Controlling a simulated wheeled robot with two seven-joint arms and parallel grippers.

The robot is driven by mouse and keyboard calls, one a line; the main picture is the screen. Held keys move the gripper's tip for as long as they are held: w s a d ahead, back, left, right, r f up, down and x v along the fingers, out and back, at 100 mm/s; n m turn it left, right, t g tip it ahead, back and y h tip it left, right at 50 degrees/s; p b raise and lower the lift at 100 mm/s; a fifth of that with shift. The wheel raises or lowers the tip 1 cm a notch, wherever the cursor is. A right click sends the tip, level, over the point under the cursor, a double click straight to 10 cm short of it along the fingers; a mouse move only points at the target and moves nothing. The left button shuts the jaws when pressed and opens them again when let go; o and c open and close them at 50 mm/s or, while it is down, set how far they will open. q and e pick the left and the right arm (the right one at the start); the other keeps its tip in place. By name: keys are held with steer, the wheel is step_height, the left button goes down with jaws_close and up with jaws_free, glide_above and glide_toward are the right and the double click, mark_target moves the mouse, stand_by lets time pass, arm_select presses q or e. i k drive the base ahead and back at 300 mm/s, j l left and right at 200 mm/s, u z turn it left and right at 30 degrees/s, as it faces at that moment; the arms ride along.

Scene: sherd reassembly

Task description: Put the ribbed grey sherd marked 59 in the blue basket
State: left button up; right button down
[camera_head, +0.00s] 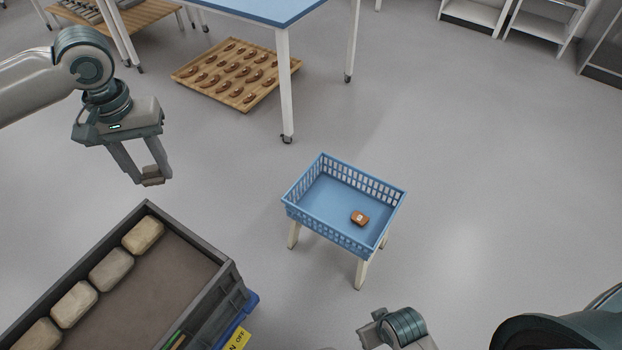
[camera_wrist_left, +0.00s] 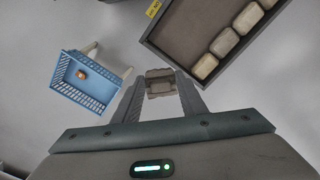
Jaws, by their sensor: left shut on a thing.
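My left gripper (camera_head: 152,180) is shut on a small brownish-grey sherd (camera_head: 153,174), held in the air above the floor, left of the basket and beyond the grey crate. In the left wrist view the sherd (camera_wrist_left: 160,83) sits between the fingertips and looks ribbed; no number is readable. The blue basket (camera_head: 334,232) stands on a low stool and also shows at left in the left wrist view (camera_wrist_left: 83,101). An orange-brown sherd with a white label (camera_head: 359,218) lies inside it. Part of my right wrist (camera_head: 404,326) shows at the bottom; its fingers are hidden.
A grey crate (camera_head: 198,242) with several pale stone-like blocks along one side stands at the lower left, with a yellow tag (camera_head: 238,339) near it. A wooden tray (camera_head: 190,84) of brown sherds lies beneath the blue table (camera_head: 262,8). Open floor separates my left gripper from the basket.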

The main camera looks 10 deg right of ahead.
mark_target(327, 203)
steer(key=z, duration=0.25)
steer(key=i+l, duration=0.2)
steer(key=l, duration=0.15)
steer(key=i+l, duration=0.15)
steer(key=l, duration=0.2)
steer(key=i+l, duration=0.2)
steer(key=l, duration=0.15)
steer(key=i+l, duration=0.15)
steer(key=l, duration=0.2)
